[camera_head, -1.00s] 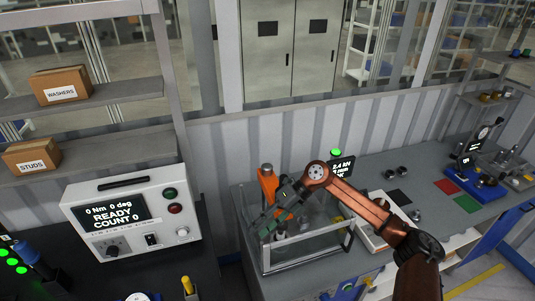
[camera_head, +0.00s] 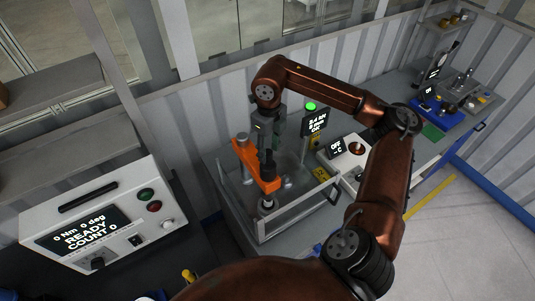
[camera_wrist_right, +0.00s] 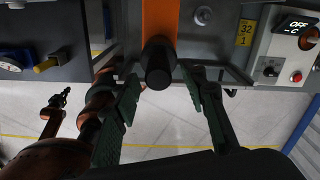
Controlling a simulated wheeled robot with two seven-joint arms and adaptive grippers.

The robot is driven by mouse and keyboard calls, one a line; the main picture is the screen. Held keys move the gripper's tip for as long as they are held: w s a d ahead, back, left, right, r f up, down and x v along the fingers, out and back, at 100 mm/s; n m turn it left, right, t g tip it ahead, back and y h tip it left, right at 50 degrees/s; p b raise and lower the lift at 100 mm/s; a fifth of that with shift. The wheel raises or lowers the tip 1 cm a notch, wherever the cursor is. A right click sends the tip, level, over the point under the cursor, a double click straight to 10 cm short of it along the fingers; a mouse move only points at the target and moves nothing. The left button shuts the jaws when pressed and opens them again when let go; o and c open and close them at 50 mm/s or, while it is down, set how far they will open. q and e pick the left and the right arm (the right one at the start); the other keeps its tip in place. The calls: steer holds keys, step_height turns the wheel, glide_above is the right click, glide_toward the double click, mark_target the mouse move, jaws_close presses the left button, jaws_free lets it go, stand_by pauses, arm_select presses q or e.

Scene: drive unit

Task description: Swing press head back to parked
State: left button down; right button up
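The press head is on an orange arm (camera_head: 246,158) inside the clear-walled press station (camera_head: 292,212), pointing toward the front. My right gripper (camera_head: 266,166) hangs down at the front end of this orange arm. In the right wrist view the orange arm (camera_wrist_right: 159,22) ends in a round black knob (camera_wrist_right: 158,66). The green-padded fingers of the right gripper (camera_wrist_right: 158,92) stand apart on both sides of the knob, with visible gaps. A small dark gripper, seemingly my left one (camera_wrist_right: 62,97), shows far off at lower left in the right wrist view; its fingers are too small to read.
A press readout (camera_head: 316,124) with a lit green lamp (camera_head: 311,106) stands behind the station. A grey box reading OFF (camera_head: 342,160) is to its right. A torque controller reading READY, COUNT 0 (camera_head: 97,222) stands at left. Clear walls surround the press.

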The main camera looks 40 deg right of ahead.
mark_target(268, 158)
steer(key=f, duration=0.2)
steer(key=f+p, duration=0.1)
steer(key=shift+w+a+f, duration=0.1)
steer(key=shift+w+f, duration=0.25)
steer(key=shift+s+f, duration=0.15)
steer(key=shift+f, duration=0.15)
steer(key=shift+c, duration=0.3)
jaws_close()
